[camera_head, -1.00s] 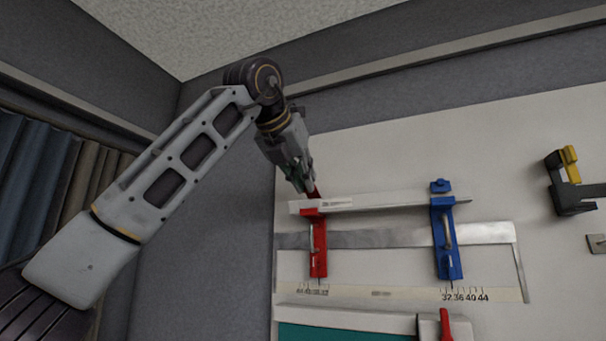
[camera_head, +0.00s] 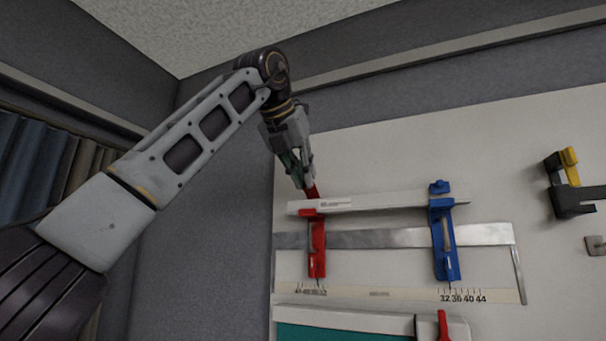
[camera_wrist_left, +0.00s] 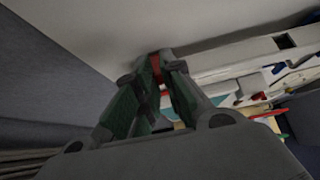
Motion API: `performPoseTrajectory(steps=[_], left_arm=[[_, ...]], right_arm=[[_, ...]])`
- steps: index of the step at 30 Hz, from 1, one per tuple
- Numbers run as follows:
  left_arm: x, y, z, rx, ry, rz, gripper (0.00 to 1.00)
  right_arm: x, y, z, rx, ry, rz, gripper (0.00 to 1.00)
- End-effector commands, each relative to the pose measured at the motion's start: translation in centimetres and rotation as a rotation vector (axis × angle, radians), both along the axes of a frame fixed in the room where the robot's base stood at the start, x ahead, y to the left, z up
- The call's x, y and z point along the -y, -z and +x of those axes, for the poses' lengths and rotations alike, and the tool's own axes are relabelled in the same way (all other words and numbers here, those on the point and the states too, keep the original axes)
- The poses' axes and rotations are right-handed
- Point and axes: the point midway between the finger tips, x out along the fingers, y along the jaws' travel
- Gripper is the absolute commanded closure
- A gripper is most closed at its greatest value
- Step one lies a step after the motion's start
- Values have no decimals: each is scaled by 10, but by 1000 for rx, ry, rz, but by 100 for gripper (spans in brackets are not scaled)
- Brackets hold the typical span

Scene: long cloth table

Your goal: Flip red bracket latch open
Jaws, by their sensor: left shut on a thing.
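The red bracket (camera_head: 317,248) hangs on the white table surface at the left end of a long pale bar. Its red latch (camera_head: 312,192) sticks up above the bar at the bracket's top. My left gripper (camera_head: 308,185) reaches down from the upper left and is shut on the latch. In the left wrist view, the red latch (camera_wrist_left: 156,68) shows between the closed fingertips (camera_wrist_left: 158,58). The fingers hide part of the latch. My right gripper is not in view.
A blue bracket (camera_head: 444,240) holds the pale bar's (camera_head: 380,201) right part. A metal strip (camera_head: 380,239) crosses behind both brackets. A black and yellow clamp (camera_head: 568,185) is at far right. A teal panel (camera_head: 340,333) and a red handle (camera_head: 443,325) are below.

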Motion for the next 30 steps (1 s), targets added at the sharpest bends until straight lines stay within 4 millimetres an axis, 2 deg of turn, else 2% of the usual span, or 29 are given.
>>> performPoseTrajectory(steps=[16, 17, 22, 30], left_arm=[[-1, -4, 0, 3, -1, -1, 100], [-1, -4, 0, 3, -1, -1, 89], [0, -3, 0, -1, -1, 0, 68], [0, -2, 0, -4, 0, 1, 68]], right_arm=[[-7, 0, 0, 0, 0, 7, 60], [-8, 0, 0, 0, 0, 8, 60], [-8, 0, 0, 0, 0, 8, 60], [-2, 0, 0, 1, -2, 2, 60]])
